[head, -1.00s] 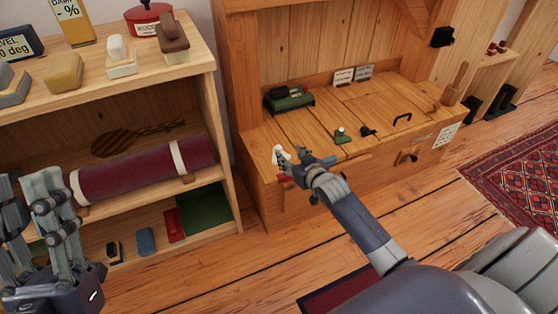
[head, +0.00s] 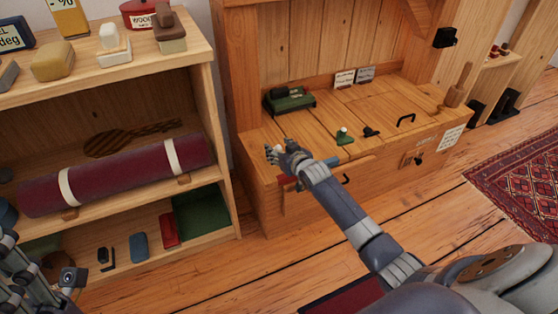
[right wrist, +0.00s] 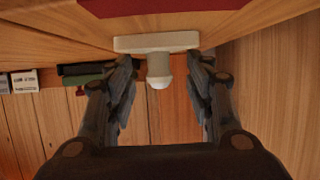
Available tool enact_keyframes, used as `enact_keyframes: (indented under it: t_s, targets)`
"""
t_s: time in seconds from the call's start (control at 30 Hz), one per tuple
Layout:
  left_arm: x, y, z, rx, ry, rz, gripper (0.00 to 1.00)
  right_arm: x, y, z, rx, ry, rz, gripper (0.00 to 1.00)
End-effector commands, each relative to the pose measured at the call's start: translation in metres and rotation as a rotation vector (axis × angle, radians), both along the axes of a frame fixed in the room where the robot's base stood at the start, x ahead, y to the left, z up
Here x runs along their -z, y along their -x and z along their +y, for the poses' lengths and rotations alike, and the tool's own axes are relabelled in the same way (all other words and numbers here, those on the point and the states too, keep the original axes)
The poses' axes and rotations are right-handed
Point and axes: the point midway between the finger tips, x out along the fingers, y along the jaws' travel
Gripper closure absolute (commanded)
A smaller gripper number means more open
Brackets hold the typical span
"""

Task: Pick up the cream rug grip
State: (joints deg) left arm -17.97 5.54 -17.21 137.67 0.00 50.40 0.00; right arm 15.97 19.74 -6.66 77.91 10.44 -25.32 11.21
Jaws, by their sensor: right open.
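The cream rug grip (right wrist: 156,43), a pale flat bar with a round-ended knob, shows in the right wrist view between the fingers of my right gripper (right wrist: 164,75). The fingers are open, one on each side of the knob, with gaps to it. The fingertips are close to the bar; I cannot tell if they touch it. In the head view my right gripper (head: 280,157) is over the front left part of the wooden chest and mostly hides the grip. My left gripper (head: 38,283) is at the lower left, partly cut off by the frame.
A shelf at left carries a strapped maroon roll (head: 115,178). A patterned rug (head: 520,175) lies at right.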

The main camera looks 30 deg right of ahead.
Motion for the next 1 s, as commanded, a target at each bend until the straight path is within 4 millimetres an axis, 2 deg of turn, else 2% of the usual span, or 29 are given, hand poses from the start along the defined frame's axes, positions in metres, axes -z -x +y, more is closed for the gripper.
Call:
enact_keyframes:
  t_s: [0.13, 0.4, 0.47, 0.6, 0.63, 1.0]
  targets:
    - [-0.003, -0.0013, -0.0005, -0.001, -0.001, -0.028, 0.59, 0.0048, -0.0107, -0.001, 0.001, 0.0, -0.001, 0.52]
    - [-0.0052, -0.0021, -0.0009, -0.002, -0.003, -0.028, 0.59, 0.0037, -0.0122, -0.0009, 0.0, 0.0, -0.001, 0.52]
    - [-0.0052, -0.0021, -0.0009, -0.002, -0.003, -0.028, 0.59, 0.0037, -0.0121, -0.0009, 0.0, 0.0, -0.001, 0.63]
    - [-0.0051, -0.0021, -0.001, -0.002, -0.003, -0.028, 0.59, 0.004, -0.012, -0.0009, 0.0, 0.0, -0.001, 0.95]
    - [-0.0051, -0.0021, -0.001, -0.002, -0.003, -0.028, 0.59, 0.0043, -0.0118, -0.0009, 0.0, 0.0, 0.0, 0.99]
    - [-0.005, -0.0019, -0.001, -0.001, -0.003, -0.028, 0.59, 0.0076, -0.0105, -0.0007, 0.001, 0.0, 0.007, 1.0]
